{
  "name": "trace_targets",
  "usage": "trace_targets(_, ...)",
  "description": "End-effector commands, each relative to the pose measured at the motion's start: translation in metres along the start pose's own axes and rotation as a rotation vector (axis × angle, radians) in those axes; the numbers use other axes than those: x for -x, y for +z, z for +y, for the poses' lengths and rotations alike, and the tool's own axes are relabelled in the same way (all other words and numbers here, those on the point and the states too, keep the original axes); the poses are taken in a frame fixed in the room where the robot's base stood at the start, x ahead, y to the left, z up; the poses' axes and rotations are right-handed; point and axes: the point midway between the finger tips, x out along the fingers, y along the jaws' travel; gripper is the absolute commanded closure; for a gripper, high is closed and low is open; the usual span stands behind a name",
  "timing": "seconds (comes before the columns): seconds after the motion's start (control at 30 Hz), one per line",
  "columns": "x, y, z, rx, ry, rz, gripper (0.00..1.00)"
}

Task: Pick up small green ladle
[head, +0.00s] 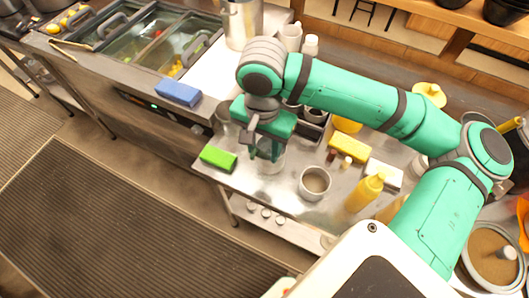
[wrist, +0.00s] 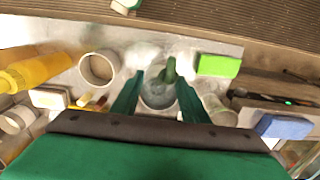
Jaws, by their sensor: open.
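The small green ladle shows in the wrist view as a short green handle (wrist: 170,70) rising from a round, greyish see-through container (wrist: 158,97). My gripper (wrist: 160,80) is open, with one green finger on each side of the container and handle. I cannot tell whether either finger touches them. In the head view my gripper (head: 264,153) points down over the metal counter, at the see-through container (head: 270,165). The ladle is hidden there behind my gripper, and its bowl cannot be made out.
A green block (head: 218,159) lies left of the gripper at the counter edge. A round metal pot (head: 315,183), yellow bottle (head: 364,192) and yellow block (head: 348,148) stand to the right. Other containers crowd behind my gripper.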

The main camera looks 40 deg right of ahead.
Motion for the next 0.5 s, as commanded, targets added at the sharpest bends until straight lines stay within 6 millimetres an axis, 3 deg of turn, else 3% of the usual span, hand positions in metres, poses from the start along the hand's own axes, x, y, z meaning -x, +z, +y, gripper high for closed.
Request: trace_targets(0.5, -0.052, 0.0, -0.007, 0.0, -0.002, 0.0, 0.59)
